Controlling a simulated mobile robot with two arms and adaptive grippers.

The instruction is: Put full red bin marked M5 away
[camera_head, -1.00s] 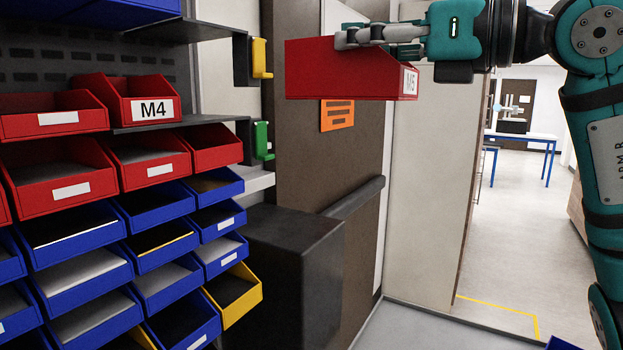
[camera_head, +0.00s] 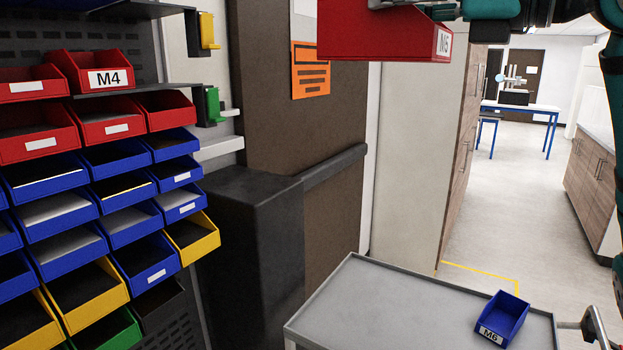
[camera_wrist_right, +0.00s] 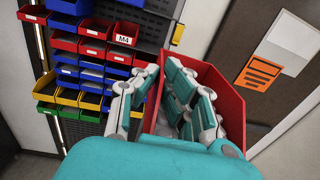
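The red bin marked M5 (camera_head: 385,35) is held in the air at the top of the head view, its label facing right and its top cut off by the frame. My right gripper (camera_head: 392,4) is shut on its rim, only partly in view there. In the right wrist view, the fingers of my right gripper (camera_wrist_right: 160,84) straddle one wall of the red bin (camera_wrist_right: 233,112). What lies in the bin is mostly hidden by the fingers. My left gripper is not in view. A red bin marked M4 (camera_head: 90,74) sits on the rack's upper shelf (camera_head: 135,87), with bare shelf to its right.
Rows of red, blue, yellow and green bins fill the rack below. A yellow holder (camera_head: 207,31) and a green holder (camera_head: 209,104) stick out at its right side. A dark box (camera_head: 245,240) stands beside it. A grey cart (camera_head: 385,305) carries a blue M6 bin (camera_head: 502,318).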

